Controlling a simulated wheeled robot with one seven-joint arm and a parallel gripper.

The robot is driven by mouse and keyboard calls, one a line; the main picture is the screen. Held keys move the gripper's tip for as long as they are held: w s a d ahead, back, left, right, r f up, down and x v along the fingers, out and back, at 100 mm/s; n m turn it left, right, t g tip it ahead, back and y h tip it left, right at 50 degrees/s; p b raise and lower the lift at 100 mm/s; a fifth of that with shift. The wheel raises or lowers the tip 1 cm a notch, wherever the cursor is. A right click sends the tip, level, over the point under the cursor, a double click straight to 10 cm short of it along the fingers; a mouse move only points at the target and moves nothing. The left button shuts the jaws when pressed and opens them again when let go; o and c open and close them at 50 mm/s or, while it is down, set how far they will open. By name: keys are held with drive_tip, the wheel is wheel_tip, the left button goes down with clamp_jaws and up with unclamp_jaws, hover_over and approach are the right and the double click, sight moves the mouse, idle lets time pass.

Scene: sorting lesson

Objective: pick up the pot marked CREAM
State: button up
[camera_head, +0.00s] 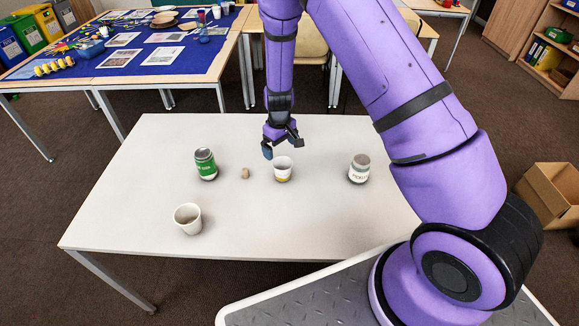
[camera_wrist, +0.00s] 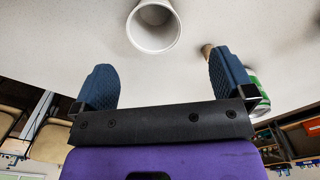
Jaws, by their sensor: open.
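I cannot read CREAM on anything. My gripper (camera_head: 282,147) is open and empty, just behind the banded pot and apart from it. Its two blue fingers (camera_wrist: 163,65) are spread wide in the wrist view.
A green can (camera_head: 206,166) and a small beige object (camera_head: 245,173) stand left of the banded pot. An empty white cup (camera_head: 187,222) is at the table's front left. The table's (camera_head: 300,225) front middle is clear. A cardboard box (camera_head: 550,195) is on the floor right.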

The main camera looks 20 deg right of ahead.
sight(283, 168)
drive_tip(key=f, duration=1.1)
drive_tip(key=shift+w+d+f, duration=0.1)
drive_tip(key=shift+w+d, duration=0.05)
drive_tip(key=shift+d, duration=0.2)
drive_tip(key=c, duration=0.9)
